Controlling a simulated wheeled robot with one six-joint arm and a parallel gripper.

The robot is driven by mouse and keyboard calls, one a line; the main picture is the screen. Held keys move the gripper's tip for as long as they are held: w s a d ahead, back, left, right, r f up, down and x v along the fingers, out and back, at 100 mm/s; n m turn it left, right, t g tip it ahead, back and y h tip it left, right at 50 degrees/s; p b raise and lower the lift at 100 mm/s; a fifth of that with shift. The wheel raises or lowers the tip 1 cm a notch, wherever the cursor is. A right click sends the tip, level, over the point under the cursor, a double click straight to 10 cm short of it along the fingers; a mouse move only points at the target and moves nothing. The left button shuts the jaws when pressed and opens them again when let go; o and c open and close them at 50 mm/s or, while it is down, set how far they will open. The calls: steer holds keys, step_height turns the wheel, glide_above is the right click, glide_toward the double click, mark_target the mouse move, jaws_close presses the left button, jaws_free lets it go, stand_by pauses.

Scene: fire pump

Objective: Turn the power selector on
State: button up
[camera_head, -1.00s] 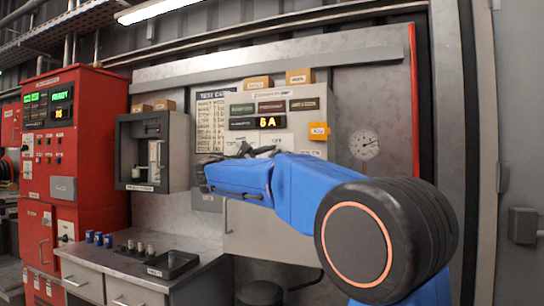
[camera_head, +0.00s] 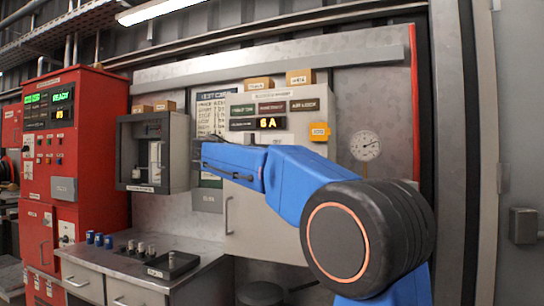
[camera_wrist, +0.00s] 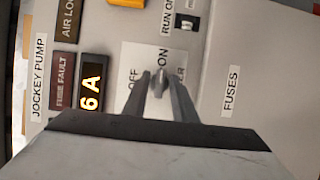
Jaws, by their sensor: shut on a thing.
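The power selector (camera_wrist: 158,80) is a small dark knob on a white plate on the jockey pump panel, marked OFF and ON. My gripper (camera_wrist: 159,84) is shut on it in the wrist view, one dark finger on each side. The visible part of the knob lies near the ON word, and its exact angle is partly hidden by the fingers. In the head view the grey jockey pump panel (camera_head: 314,128) shows a lit 6 A display (camera_head: 268,123). There my blue arm hides the selector, and my gripper is hard to make out.
Beside the selector are the lit 6 A display (camera_wrist: 92,94), a dark FUSE FAULT plate (camera_wrist: 63,80) and a FUSES label (camera_wrist: 230,91). A grey box (camera_head: 152,153) hangs left of the panel, above a metal counter (camera_head: 125,262). A red cabinet (camera_head: 85,150) stands farther left.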

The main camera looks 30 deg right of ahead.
stand_by(0.4)
steer(key=o, duration=0.7)
steer(key=shift+c, duration=0.2)
steer(key=v, duration=1.7)
steer(key=shift+s+a, duration=0.15)
steer(key=shift+s, duration=0.05)
